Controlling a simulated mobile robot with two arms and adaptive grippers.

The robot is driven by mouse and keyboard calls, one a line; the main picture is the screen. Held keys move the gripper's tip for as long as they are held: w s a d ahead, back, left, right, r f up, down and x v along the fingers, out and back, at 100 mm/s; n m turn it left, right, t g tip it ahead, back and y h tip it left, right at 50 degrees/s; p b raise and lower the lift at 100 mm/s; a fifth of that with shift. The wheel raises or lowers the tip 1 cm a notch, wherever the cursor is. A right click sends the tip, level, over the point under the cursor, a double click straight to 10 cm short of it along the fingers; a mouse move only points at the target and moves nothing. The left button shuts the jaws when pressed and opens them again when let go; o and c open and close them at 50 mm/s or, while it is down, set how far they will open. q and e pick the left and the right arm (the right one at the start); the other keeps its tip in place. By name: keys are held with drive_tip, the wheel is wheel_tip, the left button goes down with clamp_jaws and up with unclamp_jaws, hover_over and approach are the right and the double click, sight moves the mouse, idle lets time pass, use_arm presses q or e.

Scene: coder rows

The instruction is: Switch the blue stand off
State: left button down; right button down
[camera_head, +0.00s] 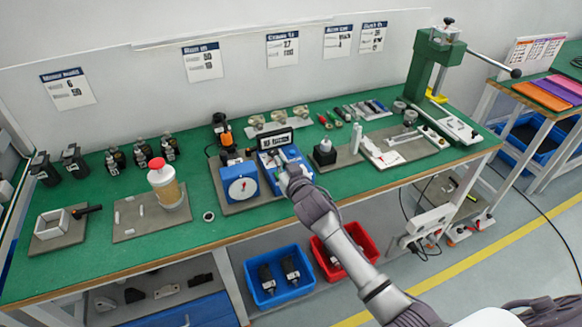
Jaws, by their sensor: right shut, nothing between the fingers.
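The blue stand (294,154) sits on the green bench near its middle, with a small dark display (276,140) standing at its back. A blue box with a white round dial (241,185) stands just to its left on the same grey mat. My right arm reaches up from the lower right. My right gripper (280,167) is shut and empty, over the front part of the blue stand. It hides part of the stand's top, and the switch cannot be made out. I cannot tell whether the fingertips touch it. My left gripper is not in view.
A black-and-orange tool (223,130) stands behind the dial box. A black block with a white cylinder (325,152) is right of the stand. A red-capped jar (165,183) is further left. A green press (435,58) stands at the back right. Blue (250,292) and red bins sit below.

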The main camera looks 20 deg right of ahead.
drive_tip(key=shift+s+r+b, duration=0.3)
drive_tip(key=shift+s, duration=0.2)
drive_tip(key=shift+s+r+b, duration=0.25)
drive_tip(key=shift+s, duration=0.2)
drive_tip(key=s+r, duration=0.3)
drive_tip(key=s, duration=0.4)
drive_tip(key=shift+s, duration=0.25)
drive_tip(key=shift+d, duration=0.1)
